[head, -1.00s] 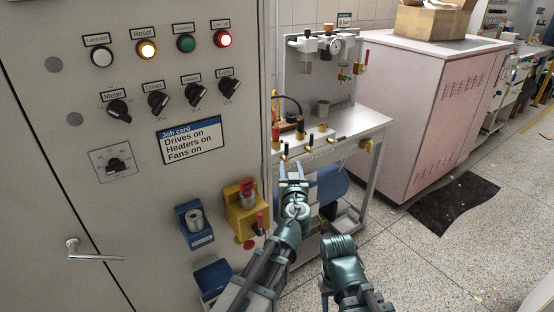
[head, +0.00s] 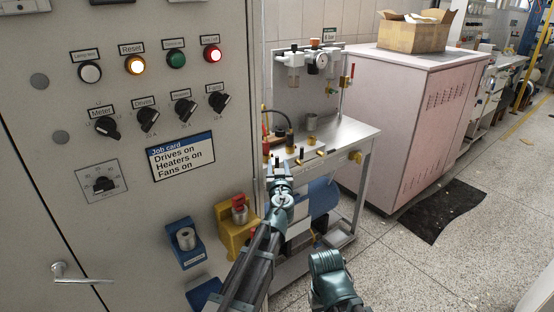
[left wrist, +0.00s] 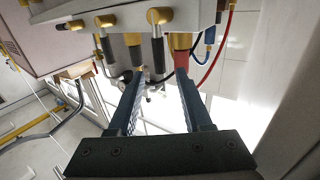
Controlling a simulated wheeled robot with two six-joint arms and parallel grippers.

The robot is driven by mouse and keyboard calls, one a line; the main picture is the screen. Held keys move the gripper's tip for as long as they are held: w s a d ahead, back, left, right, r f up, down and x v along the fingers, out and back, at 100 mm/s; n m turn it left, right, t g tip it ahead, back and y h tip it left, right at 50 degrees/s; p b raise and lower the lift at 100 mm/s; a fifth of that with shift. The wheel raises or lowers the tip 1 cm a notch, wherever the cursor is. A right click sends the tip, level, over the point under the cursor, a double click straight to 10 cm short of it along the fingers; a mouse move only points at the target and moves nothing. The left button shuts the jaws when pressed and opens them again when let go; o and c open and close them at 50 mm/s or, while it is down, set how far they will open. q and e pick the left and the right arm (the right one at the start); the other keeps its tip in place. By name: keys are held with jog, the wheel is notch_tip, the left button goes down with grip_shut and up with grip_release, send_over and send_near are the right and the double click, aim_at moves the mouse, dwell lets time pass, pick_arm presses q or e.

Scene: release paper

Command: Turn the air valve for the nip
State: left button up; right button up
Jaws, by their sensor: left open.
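Several small brass valves with dark levers line the front edge of the steel bench (head: 345,138); one black-levered valve (head: 301,153) shows in the head view. In the left wrist view the black-levered valves (left wrist: 157,45) hang in a row beside a red-levered valve (left wrist: 181,50). I cannot read any label naming the nip valve. My left gripper (head: 278,170) is at the bench's front left, close to the valves. In the left wrist view its fingers (left wrist: 160,76) are apart, with a black lever in line with the gap. I cannot tell whether they touch.
A grey control cabinet (head: 120,215) with knobs and lamps stands close on the left. Blue and yellow holders (head: 235,225) stick out from it near my left arm. Red and blue hoses (left wrist: 216,60) hang beside the valves.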

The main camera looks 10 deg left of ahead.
aim_at(277, 159)
pick_arm(q)
jog(key=w, duration=0.2)
jog(key=w+a, duration=0.1)
jog(key=w, duration=0.1)
jog(key=shift+w, duration=0.3)
jog(key=shift+c, duration=0.2)
grip_shut()
dwell(1.0)
